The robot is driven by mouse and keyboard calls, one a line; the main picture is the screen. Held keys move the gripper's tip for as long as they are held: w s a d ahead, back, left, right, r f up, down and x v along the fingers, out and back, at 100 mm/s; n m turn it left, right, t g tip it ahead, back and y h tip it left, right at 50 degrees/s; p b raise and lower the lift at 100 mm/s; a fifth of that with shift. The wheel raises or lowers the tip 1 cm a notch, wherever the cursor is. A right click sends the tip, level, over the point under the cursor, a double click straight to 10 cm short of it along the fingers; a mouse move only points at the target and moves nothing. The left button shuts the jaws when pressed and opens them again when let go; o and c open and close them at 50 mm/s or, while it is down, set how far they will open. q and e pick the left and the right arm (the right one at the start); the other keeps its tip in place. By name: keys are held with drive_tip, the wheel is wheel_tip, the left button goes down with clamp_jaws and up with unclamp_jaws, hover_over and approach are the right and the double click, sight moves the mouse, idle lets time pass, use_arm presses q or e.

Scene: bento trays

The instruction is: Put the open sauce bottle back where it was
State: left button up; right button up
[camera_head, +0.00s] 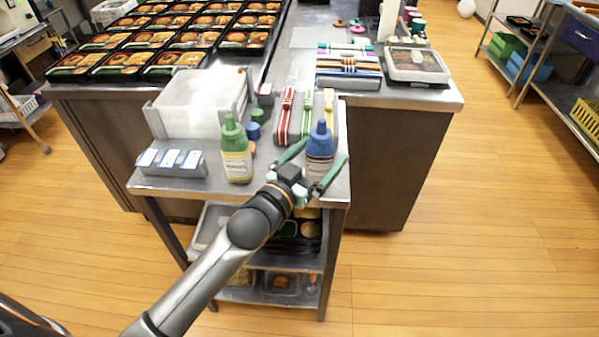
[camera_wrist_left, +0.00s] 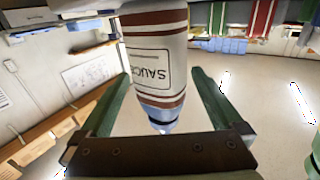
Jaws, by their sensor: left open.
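A sauce bottle with a blue top (camera_head: 320,148) and a cream, brown-striped label stands upright at the right front of the small steel table (camera_head: 205,188). My left gripper (camera_head: 325,150) is open, with one green finger on each side of this bottle. In the left wrist view the bottle (camera_wrist_left: 155,55) shows between the open fingers, its label reading SAUCE; I see gaps beside it and no grip. A second bottle (camera_head: 236,152), green with a yellow-white label, stands upright to the left. I cannot tell from the tops which bottle is open. My right gripper is not in view.
A translucent bin (camera_head: 192,118), a grey labelled box (camera_head: 170,163), a small green cap-like piece (camera_head: 257,116) and red, green and yellow strips (camera_head: 306,110) share the table. A counter with several bento trays (camera_head: 130,62) lies behind. Floor at right is clear.

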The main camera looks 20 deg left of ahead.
use_arm(q)
drive_tip(key=v, duration=0.9)
idle(1.2)
